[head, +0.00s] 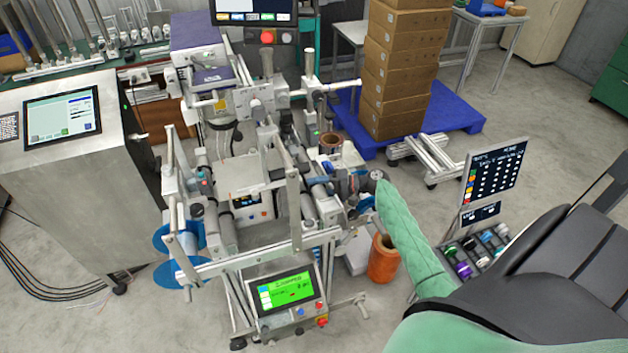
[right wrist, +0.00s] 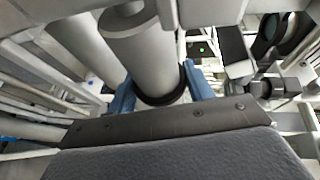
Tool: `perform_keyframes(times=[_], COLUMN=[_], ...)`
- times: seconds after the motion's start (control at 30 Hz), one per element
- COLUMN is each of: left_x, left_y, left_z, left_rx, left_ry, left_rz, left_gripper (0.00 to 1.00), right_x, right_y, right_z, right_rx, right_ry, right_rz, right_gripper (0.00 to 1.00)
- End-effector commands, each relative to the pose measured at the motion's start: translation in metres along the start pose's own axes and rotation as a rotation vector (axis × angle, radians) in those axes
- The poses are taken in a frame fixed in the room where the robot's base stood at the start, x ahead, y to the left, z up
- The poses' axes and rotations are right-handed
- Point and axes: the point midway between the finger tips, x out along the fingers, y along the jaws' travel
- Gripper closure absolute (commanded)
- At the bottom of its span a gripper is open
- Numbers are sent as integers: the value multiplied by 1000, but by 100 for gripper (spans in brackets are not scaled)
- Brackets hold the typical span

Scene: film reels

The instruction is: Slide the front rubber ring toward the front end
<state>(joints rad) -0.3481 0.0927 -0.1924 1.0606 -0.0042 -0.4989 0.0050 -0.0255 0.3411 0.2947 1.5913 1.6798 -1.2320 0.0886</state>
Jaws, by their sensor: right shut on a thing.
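A black rubber ring (right wrist: 168,97) sits around a light grey roller (right wrist: 137,50) in the right wrist view. My right gripper (right wrist: 158,86) has one blue finger on each side of the roller at the ring and is shut on the ring. In the head view, my right gripper (head: 320,182) reaches in from the right to the right side of the reel machine (head: 270,180). The ring is too small and covered to make out there. My left gripper is not in view.
Metal frame bars and an upright post (head: 293,208) stand close left of my right gripper. An orange roll (head: 383,262) stands below my right forearm. A green-lit control panel (head: 286,292) is at the machine's front. Stacked boxes (head: 400,70) stand behind.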

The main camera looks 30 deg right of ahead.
Motion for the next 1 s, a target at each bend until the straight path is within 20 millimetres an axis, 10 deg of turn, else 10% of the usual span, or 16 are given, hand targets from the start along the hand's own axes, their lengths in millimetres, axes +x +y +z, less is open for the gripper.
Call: perform_keyframes(times=[0.63,0.67,0.77,1.0], left_x=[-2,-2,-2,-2], left_y=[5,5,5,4], left_z=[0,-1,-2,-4], left_rx=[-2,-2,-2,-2], left_ry=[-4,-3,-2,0], left_rz=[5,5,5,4], left_gripper=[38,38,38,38], right_x=[-14,-14,-14,-14], right_y=[1,1,1,0], right_z=[35,35,35,34], right_rx=[2,2,1,0], right_ry=[-1,-1,-1,0], right_rz=[1,1,1,1], right_gripper=[89,46,27,27])
